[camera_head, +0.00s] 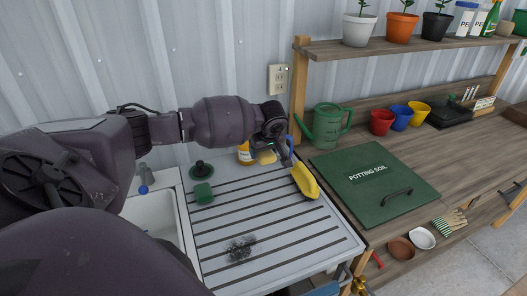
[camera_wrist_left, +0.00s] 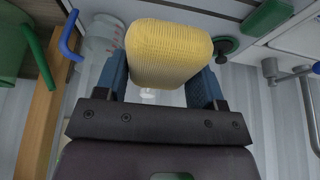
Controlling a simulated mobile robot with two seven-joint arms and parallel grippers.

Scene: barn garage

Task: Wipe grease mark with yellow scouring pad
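The yellow scouring pad (camera_wrist_left: 168,52) fills the space between the two blue fingers of my left gripper (camera_wrist_left: 160,80) in the left wrist view. In the head view, the left gripper (camera_head: 276,152) is over the back edge of the grey ribbed drainboard (camera_head: 215,232), and a small part of the pad (camera_head: 266,157) shows under it. The grease mark (camera_head: 240,248) is a dark smudge on the front part of the drainboard, well away from the pad.
A yellow brush (camera_head: 305,181) lies on the drainboard's right side. The sink (camera_head: 155,218) is left; a green potting soil lid (camera_head: 375,183) lies right.

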